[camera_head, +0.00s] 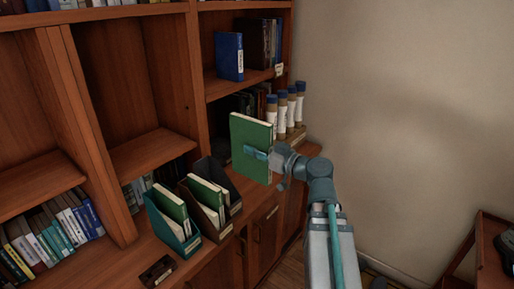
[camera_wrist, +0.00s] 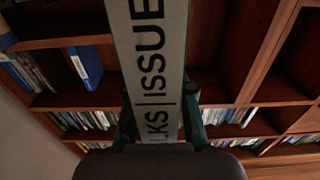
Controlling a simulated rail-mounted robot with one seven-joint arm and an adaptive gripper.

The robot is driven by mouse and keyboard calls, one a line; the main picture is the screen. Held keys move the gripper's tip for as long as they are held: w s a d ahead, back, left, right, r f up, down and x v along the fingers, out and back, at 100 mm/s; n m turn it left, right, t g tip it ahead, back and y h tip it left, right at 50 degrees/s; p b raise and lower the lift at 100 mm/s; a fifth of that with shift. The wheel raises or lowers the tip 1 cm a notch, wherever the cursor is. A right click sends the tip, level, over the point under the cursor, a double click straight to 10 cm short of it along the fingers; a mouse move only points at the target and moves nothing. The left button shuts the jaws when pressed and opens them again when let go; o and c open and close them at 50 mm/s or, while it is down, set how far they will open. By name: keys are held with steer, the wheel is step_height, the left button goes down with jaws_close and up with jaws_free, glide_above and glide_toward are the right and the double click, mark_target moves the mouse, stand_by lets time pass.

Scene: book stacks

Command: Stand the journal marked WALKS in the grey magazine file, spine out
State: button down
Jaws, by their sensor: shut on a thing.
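A green journal (camera_head: 250,135) is held upright, slightly tilted, in the air in front of the shelves. My gripper (camera_head: 258,154) is shut on it near its right edge. In the wrist view the journal's pale spine (camera_wrist: 158,60) faces the camera and reads "...LKS | ISSUE"; the first letters are hidden by my gripper (camera_wrist: 160,128). A dark grey magazine file (camera_head: 231,196) stands on the counter left of and below the journal. No journal shows in it, though its inside is partly hidden.
A brown file (camera_head: 212,222) and a teal file (camera_head: 188,246), both holding green journals, stand left of the dark file. Several blue-capped tubes (camera_head: 291,106) stand behind the journal. A small dark box (camera_head: 158,270) lies at the counter's front. Open room lies to the right.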

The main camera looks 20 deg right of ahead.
mark_target(255, 177)
steer(key=shift+f+b, duration=0.2)
steer(key=shift+b, duration=0.7)
step_height(255, 177, down, 11)
steer(key=b, duration=1.1)
steer(key=shift+r+b, duration=0.2)
steer(key=shift+b, duration=0.15)
steer(key=b+x, duration=0.2)
steer(key=x, duration=0.3)
steer(key=f+b+x, duration=0.1)
steer(key=b+x, duration=0.2)
steer(key=x, duration=0.2)
steer(key=f+b+x, duration=0.1)
steer(key=b+x, duration=0.2)
steer(key=x, duration=0.3)
steer(key=shift+a, duration=0.1)
step_height(255, 177, down, 4)
steer(key=b, duration=0.4)
steer(key=shift+r, duration=0.1)
steer(key=c, duration=0.9)
jaws_free()
